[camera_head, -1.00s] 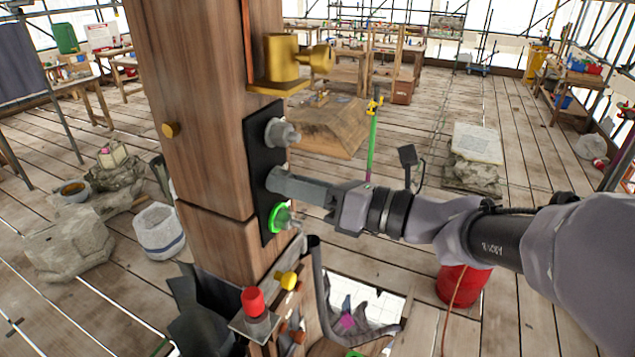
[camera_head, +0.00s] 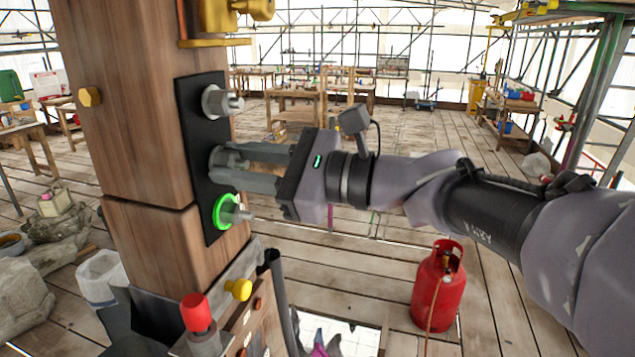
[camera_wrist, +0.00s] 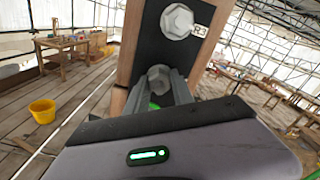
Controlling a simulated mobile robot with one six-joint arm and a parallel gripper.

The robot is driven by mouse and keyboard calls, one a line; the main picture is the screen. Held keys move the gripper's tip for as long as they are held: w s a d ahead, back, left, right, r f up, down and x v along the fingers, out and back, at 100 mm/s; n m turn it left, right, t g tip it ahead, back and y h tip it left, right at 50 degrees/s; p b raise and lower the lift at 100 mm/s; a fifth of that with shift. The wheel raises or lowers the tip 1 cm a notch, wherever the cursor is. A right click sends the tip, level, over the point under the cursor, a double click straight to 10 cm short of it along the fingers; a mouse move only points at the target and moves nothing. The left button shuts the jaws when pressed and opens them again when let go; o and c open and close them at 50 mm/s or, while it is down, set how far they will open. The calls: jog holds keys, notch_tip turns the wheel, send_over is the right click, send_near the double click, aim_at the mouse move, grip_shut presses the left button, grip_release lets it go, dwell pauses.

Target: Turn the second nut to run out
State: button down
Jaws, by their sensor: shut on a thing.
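A black plate (camera_head: 194,125) on the wooden post carries a column of three nuts on studs. The grey middle nut (camera_head: 217,157) sits between my gripper's fingers. My gripper (camera_head: 228,166) is shut on it, reaching in from the right, with the fingers one above the other in the head view. The middle nut's face shows between the fingers in the wrist view (camera_wrist: 160,77). The top nut (camera_head: 214,101) is bare on its stud and shows as a hexagon in the wrist view (camera_wrist: 177,21), beside a small marked tag. The bottom nut (camera_head: 225,212) has a glowing green ring around it.
A yellow bracket (camera_head: 220,15) projects above the plate. A red gas cylinder (camera_head: 438,285) stands on the floor under my arm.

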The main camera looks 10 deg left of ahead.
jog(key=n+b, duration=0.3)
jog(key=b, duration=0.1)
jog(key=n+b, duration=0.8)
jog(key=shift+f, duration=0.25)
jog(key=n+b, duration=0.3)
jog(key=shift+n, duration=0.3)
jog(key=n+b, duration=0.3)
jog(key=n, duration=0.1)
jog(key=shift+r+n, duration=0.15)
jog(key=shift+n, duration=0.15)
jog(key=shift+r+n+b, duration=0.1)
jog(key=shift+n+b, duration=1.1)
jog(key=shift+n, duration=0.7)
jog(key=shift+r, duration=0.1)
jog(key=c, duration=1.1)
grip_release()
